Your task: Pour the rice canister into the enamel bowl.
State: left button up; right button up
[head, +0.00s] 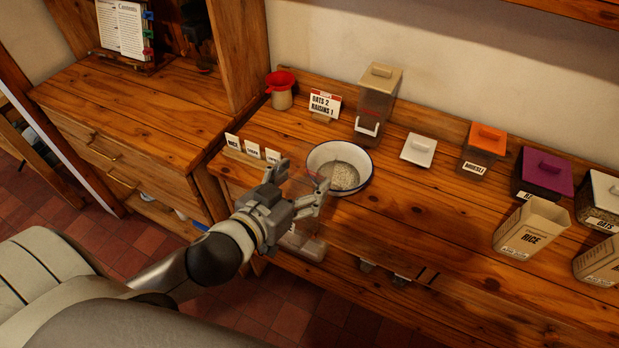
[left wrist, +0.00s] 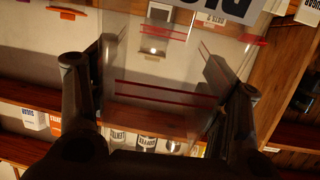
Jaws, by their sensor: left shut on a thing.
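The enamel bowl (head: 318,158), white with a dark blue rim, stands upright on the wooden counter. Pale grains (head: 345,179) lie in its bottom. My left gripper (head: 306,198) is shut on the clear rice canister (left wrist: 150,105), at the bowl's near left side. In the left wrist view the canister is see-through, with red lines and a partly visible upside-down label (left wrist: 228,8). My left fingers (left wrist: 160,100) flank it. In the head view it is faint against the bowl; its exact tilt and remaining contents are hard to tell. My right gripper is out of view.
A white lid (head: 418,149) lies right of the bowl. A tall dispenser (head: 376,100) and a card reading oats 2, raisins 1 (head: 324,105) stand behind. A red funnel (head: 281,79) is at back left. Small label cards (head: 252,150) stand left; a rice carton (head: 530,228) stands right.

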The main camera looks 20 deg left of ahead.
aim_at(288, 190)
pick_arm(q)
jog(key=shift+r, duration=0.15)
jog(key=shift+s+a+r+t, duration=0.1)
jog(key=shift+s+r+t, duration=0.1)
jog(key=shift+s+t, duration=0.4)
jog(key=shift+s+a+r+t, duration=0.1)
jog(key=shift+s+r+t, duration=0.2)
jog(key=shift+s, duration=0.3)
jog(key=shift+s+a+r+t, duration=0.1)
jog(key=shift+s+r+t, duration=0.1)
jog(key=shift+s+r, duration=0.3)
jog(key=shift+s+r+t+h, duration=0.15)
jog(key=shift+s+r+t, duration=0.15)
jog(key=shift+s, duration=0.15)
jog(key=shift+s+r+t+h, duration=0.15)
jog(key=shift+s+t, duration=0.15)
jog(key=shift+s, duration=0.1)
jog(key=shift+a, duration=0.1)
